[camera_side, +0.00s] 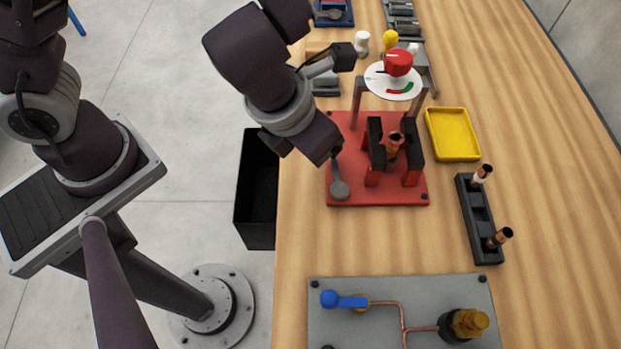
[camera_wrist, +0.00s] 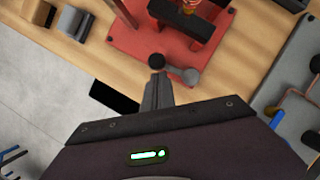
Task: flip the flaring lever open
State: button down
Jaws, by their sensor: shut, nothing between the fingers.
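The flaring station is a red base plate (camera_side: 345,130) with an upright red and black clamp (camera_side: 375,150) holding a copper piece (camera_side: 394,143). A grey lever with a round end (camera_side: 340,188) is at the plate's left edge. The round end also shows in the wrist view (camera_wrist: 190,76). My gripper (camera_wrist: 157,80) is shut and empty, pointing down just left of the round end in the wrist view. A dark round shape (camera_wrist: 157,62) is at its tips; I cannot tell whether it touches the lever. In the side view my wrist hides the fingers.
A dial with a red knob (camera_side: 398,63) stands behind the clamp. A yellow tray (camera_side: 453,134) and a black rack with copper tube pieces (camera_side: 478,220) are to the right. A grey panel with a blue-handled valve (camera_side: 345,300) is in front. A black bin (camera_side: 257,190) stands left of the table.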

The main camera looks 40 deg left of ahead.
jog(key=shift+w, duration=0.4)
dwell(0.5)
jog(key=s, duration=0.3)
jog(key=s+r, duration=0.1)
jog(key=shift+s+a+r, duration=0.1)
jog(key=shift+s+a, duration=0.1)
jog(key=shift+a, duration=0.1)
jog(key=v, duration=0.8)
jog(key=shift+s+r, duration=0.2)
jog(key=shift+r, duration=0.15)
jog(key=shift+a, duration=0.15)
